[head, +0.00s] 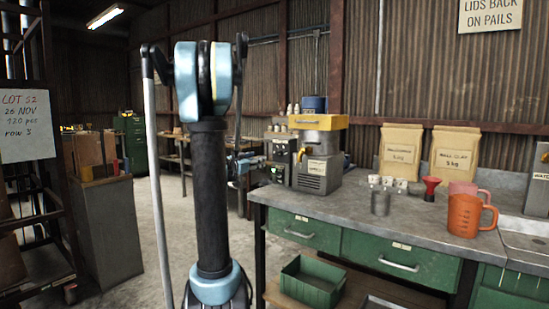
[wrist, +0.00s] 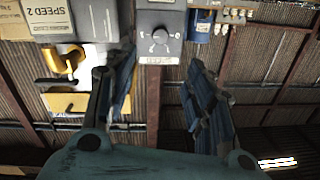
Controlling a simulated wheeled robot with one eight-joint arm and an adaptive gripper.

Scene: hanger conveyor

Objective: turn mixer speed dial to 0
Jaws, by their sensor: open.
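The speed dial (wrist: 160,38) is a dark grey round knob on a light grey panel (wrist: 175,18) at the top of the wrist view. Small white marks surround it; its setting is too small to read surely. My gripper (wrist: 162,88) is open and empty, one dark finger on each side of the picture's middle. The dial shows between and beyond the fingers, with no contact visible. In the head view, a grey machine with a yellow top (head: 318,122), likely the mixer, stands at the bench's far left end. My arm's upright link stands left of it.
A card reading "SPEED 2" (wrist: 47,20) and a yellow part (wrist: 65,62) lie left of the dial in the wrist view.

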